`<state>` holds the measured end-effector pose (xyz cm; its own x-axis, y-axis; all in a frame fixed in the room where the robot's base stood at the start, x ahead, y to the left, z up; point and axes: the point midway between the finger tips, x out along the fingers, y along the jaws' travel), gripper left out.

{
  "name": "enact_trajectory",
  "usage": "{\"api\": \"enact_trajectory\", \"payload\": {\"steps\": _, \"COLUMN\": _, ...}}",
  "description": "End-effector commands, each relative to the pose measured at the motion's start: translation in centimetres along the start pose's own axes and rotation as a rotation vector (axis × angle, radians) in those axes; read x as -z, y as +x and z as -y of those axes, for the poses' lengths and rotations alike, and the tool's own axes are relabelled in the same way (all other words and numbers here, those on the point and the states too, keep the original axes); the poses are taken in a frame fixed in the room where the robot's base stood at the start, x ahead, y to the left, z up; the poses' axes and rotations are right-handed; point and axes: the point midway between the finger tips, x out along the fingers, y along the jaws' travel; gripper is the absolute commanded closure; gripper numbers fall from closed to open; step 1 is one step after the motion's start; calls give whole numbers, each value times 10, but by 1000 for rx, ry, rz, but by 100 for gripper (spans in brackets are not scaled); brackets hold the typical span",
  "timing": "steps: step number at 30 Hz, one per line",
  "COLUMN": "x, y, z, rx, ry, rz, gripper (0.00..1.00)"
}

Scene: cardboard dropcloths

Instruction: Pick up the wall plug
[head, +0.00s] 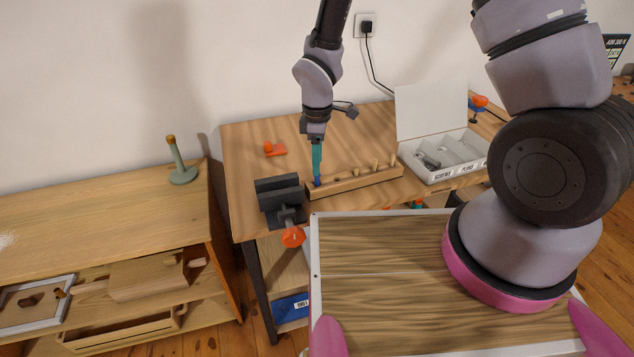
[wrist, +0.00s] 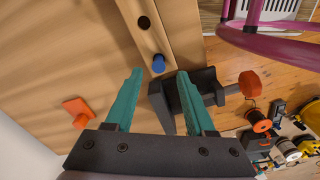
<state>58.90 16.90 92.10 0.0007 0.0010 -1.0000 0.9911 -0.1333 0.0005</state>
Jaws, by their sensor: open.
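A small blue wall plug (head: 317,182) stands in the left end of a long wooden holder (head: 350,183) on the workbench. In the wrist view the blue plug (wrist: 158,64) shows between and just beyond the fingertips, in a wooden strip (wrist: 150,35) with a dark empty hole beside it. My gripper (head: 317,174) points down above the plug, with teal fingers. In the wrist view my gripper (wrist: 160,73) is open, with nothing between its fingers. I cannot tell whether the fingertips touch the plug.
A dark vise (head: 280,197) with an orange knob stands left of the holder, close to my right finger in the wrist view. An orange piece (head: 275,149) lies behind. A white lidded box (head: 445,160) stands right. Wooden pegs (head: 375,164) stand along the holder.

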Motion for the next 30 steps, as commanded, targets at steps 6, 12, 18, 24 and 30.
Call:
{"api": "enact_trajectory", "payload": {"steps": 6, "x": 1, "y": 34, "z": -1, "rx": 3, "ry": -2, "rz": 3, "gripper": 45}}
{"api": "enact_trajectory", "payload": {"steps": 12, "x": 1, "y": 42, "z": -2, "rx": 0, "ry": 1, "rz": 1, "gripper": 45}}
{"api": "enact_trajectory", "payload": {"steps": 18, "x": 1, "y": 41, "z": -2, "rx": 0, "ry": 1, "rz": 1, "gripper": 68}}
{"api": "enact_trajectory", "payload": {"steps": 24, "x": 1, "y": 41, "z": -2, "rx": 0, "ry": 0, "rz": 1, "gripper": 100}}
{"api": "enact_trajectory", "payload": {"steps": 30, "x": 1, "y": 41, "z": -2, "rx": 0, "ry": 0, "rz": 1, "gripper": 100}}
